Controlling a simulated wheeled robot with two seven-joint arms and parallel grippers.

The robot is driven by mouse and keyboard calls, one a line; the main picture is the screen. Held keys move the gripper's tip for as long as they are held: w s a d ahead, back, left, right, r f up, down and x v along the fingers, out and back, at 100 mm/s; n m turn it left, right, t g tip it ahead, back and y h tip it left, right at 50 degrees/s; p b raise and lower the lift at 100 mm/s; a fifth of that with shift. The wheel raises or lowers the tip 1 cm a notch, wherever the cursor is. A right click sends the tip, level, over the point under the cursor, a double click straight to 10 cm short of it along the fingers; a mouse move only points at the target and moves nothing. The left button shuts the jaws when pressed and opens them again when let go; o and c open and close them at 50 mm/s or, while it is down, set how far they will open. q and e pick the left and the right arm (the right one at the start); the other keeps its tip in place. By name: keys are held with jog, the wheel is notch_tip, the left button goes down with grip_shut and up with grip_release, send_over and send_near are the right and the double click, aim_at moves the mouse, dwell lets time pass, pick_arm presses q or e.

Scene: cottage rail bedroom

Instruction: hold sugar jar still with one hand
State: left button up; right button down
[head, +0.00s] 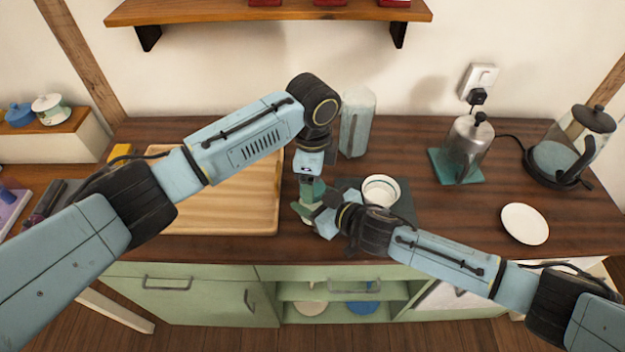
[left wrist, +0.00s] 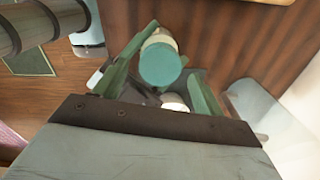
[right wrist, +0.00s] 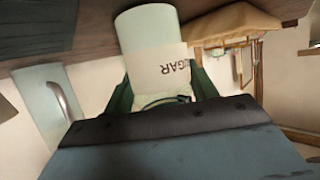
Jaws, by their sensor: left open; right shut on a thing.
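The sugar jar is a pale cylinder (right wrist: 145,28) with a cream label reading SUGAR, seen in the right wrist view. My right gripper (right wrist: 160,92) is shut on the jar from the side, one green finger on each side. In the left wrist view the jar's round teal lid (left wrist: 160,65) shows between the spread fingers of my left gripper (left wrist: 158,80), which is open. In the head view the left gripper (head: 312,186) is over the jar, and the right gripper (head: 318,213) reaches it from the right. Both grippers hide most of the jar there.
A white cup (head: 381,189) stands on a dark mat just right of the jar. A wooden tray (head: 225,215) lies to the left. A pale carton-like container (head: 356,125) stands behind.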

pick_arm(q)
jog(key=shift+r, duration=1.45)
jog(key=shift+c, duration=0.3)
notch_tip(320, 180, up, 2)
jog(key=m, duration=0.4)
jog(key=shift+w, duration=0.15)
jog(key=shift+r+m, duration=0.5)
jog(key=shift+m, duration=0.9)
jog(key=shift+f, duration=3.9)
jog(key=c, duration=1)
jog(key=n, duration=0.2)
jog(key=shift+s+n, duration=0.2)
jog(key=shift+n, duration=0.2)
jog(key=n, duration=0.4)
